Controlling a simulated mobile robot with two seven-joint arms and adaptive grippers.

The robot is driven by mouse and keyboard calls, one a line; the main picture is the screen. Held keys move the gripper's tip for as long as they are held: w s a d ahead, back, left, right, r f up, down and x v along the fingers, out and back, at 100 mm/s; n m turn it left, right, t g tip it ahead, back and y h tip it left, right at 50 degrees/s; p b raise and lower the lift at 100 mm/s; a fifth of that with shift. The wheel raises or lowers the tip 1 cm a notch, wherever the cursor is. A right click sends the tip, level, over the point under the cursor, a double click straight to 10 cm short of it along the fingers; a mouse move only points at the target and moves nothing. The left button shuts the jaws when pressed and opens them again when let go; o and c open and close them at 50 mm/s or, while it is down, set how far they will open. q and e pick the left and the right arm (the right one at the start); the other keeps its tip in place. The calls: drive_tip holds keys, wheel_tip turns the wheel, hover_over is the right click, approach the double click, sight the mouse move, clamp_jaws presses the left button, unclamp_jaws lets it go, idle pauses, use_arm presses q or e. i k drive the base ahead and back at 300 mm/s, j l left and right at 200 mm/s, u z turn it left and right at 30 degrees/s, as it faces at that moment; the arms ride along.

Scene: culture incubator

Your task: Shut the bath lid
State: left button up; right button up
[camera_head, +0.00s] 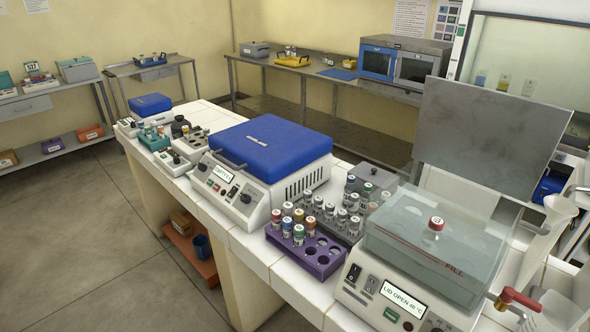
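The water bath (390,300) stands at the right end of the white bench, with a display reading "LID OPEN 40 °C". Its clear tank (405,250) bears a red "FILL" mark. A red-capped vial (436,224) shows at the tank; I cannot tell how it is supported. A flat grey metal panel (490,135), seemingly the bath lid, stands raised and tilted back behind the tank; its hinge is hidden. Neither of my grippers is in view.
A purple rack (318,262) and a grey rack with capped vials stand left of the bath. A blue-lidded device (268,143) is farther left. A red-handled tap (520,299) juts from the bath's right side. The floor at left is clear.

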sight(504, 143)
drive_tip(key=k+l, duration=0.35)
drive_tip(key=k+l+u, duration=0.2)
drive_tip(key=l, duration=0.3)
drive_tip(key=k+l+u, duration=0.2)
drive_tip(key=l, duration=0.3)
drive_tip(key=k+l+u, duration=0.2)
drive_tip(key=l, duration=0.25)
drive_tip(key=k+l+u, duration=0.2)
drive_tip(key=l, duration=0.25)
drive_tip(key=k+l+u, duration=0.2)
drive_tip(key=l+u, duration=0.15)
drive_tip(key=l, duration=0.35)
drive_tip(key=l+u, duration=0.15)
drive_tip(key=l, duration=0.4)
drive_tip(key=k+l+u, duration=0.15)
drive_tip(key=l, duration=0.35)
drive_tip(key=l+u, duration=0.15)
drive_tip(key=l, duration=0.4)
drive_tip(key=k+l+u, duration=0.15)
drive_tip(key=l, duration=0.3)
